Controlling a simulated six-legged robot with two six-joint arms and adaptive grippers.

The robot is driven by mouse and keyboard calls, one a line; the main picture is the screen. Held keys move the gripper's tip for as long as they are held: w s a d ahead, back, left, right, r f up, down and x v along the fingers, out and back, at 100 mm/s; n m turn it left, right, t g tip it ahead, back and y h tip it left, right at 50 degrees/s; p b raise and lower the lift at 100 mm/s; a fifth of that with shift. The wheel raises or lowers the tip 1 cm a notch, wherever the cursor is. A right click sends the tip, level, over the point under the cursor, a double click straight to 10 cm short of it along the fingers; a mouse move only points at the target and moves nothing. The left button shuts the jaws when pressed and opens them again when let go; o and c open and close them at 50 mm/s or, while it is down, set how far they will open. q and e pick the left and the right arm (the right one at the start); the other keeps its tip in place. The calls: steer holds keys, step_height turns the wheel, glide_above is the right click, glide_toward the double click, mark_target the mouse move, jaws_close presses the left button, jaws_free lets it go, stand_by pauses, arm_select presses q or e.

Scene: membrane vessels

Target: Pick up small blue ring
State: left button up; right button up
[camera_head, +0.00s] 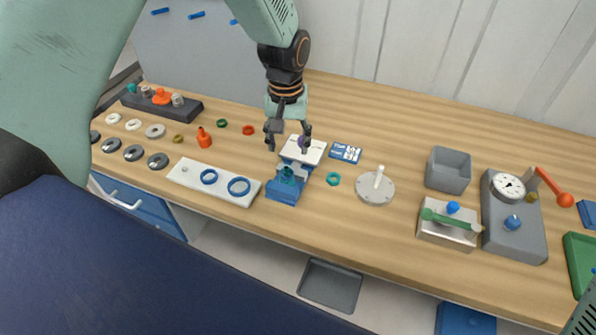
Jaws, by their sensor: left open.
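The small blue ring (209,176) lies flat on a white tray (220,191), left of a larger blue ring (239,186) on the same tray. My left gripper (287,141) points down with its fingers apart, to the right of and behind the small ring. It is apart from both blue rings. A white plate with a dark purple spot (313,152) shows just beyond and below its fingers. My right gripper does not show.
A blue vise-like stand (287,191) stands right of the tray. An orange bottle (204,138) stands behind the tray. Several grey and white rings lie left. A white post on a round base (375,190) and a grey bin (448,171) stand right.

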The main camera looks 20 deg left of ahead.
mark_target(286, 169)
arm_select(q)
steer(key=shift+s+f, duration=0.15)
steer(key=shift+s, duration=0.2)
steer(key=shift+s+a+f, duration=0.1)
steer(key=shift+a+f, duration=0.05)
steer(key=shift+f, duration=0.2)
steer(key=f, duration=0.3)
steer(key=f+p, duration=0.1)
steer(key=f, duration=0.2)
steer(key=shift+s+f, duration=0.2)
steer(key=shift+f, duration=0.2)
steer(key=c, duration=0.6)
steer(key=shift+c, duration=1.1)
